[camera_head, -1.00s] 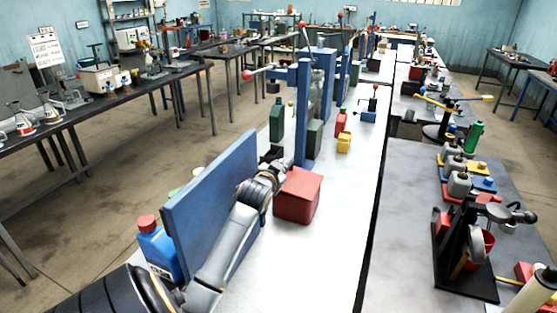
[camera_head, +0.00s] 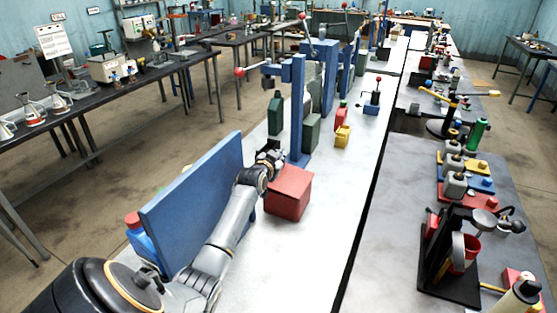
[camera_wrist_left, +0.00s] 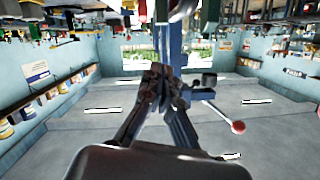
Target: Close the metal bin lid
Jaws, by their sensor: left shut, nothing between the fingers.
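A tall flat blue panel (camera_head: 192,205) stands upright on the left edge of the light bench, possibly a raised lid. I cannot tell from these views what it is hinged to. My left arm crosses in front of it. A red box (camera_head: 289,194) sits on the bench just right of my left gripper. My left gripper (camera_head: 270,155) is shut and empty, above the bench beyond the panel's far edge. Its closed dark fingers also show in the left wrist view (camera_wrist_left: 160,85), tilted up toward a blue post. My right gripper is not in view.
A blue post stand (camera_head: 298,110) with red-knobbed levers rises just beyond the gripper. Green cans (camera_head: 312,130) and a yellow container (camera_head: 343,136) stand near it. A blue bottle with a red cap (camera_head: 137,228) is behind the panel. The bench's right front is clear.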

